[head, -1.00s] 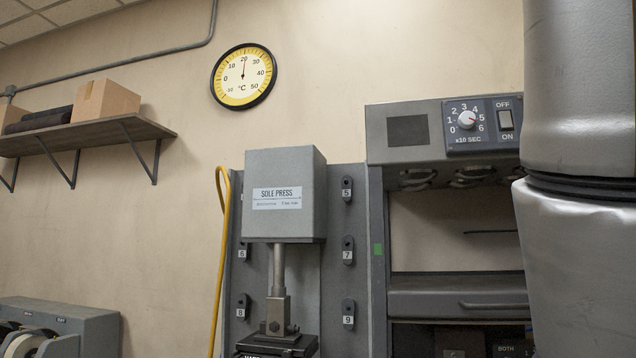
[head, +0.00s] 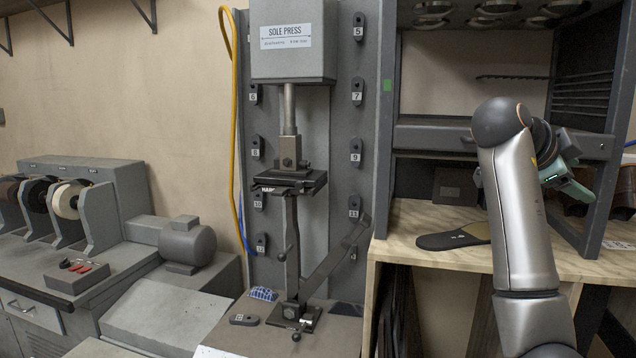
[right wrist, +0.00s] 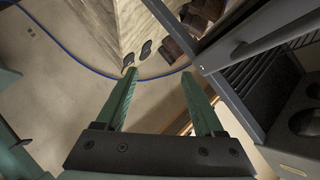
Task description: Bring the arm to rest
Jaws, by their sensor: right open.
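My right arm (head: 522,215) rises in the head view from the bottom right, bent at its elbow in front of the wooden bench. My right gripper (head: 570,182) is at the right, near the dark rack post and partly hidden behind the forearm. In the right wrist view the right gripper (right wrist: 158,73) has its two green fingers spread wide apart with nothing between them. My left gripper is not in view.
A black insole (head: 455,236) lies on the wooden bench (head: 420,213) left of my arm. The sole press (head: 290,190) stands further left, and a grinder (head: 85,200) at far left. A dark rack post (head: 607,150) is close to the gripper.

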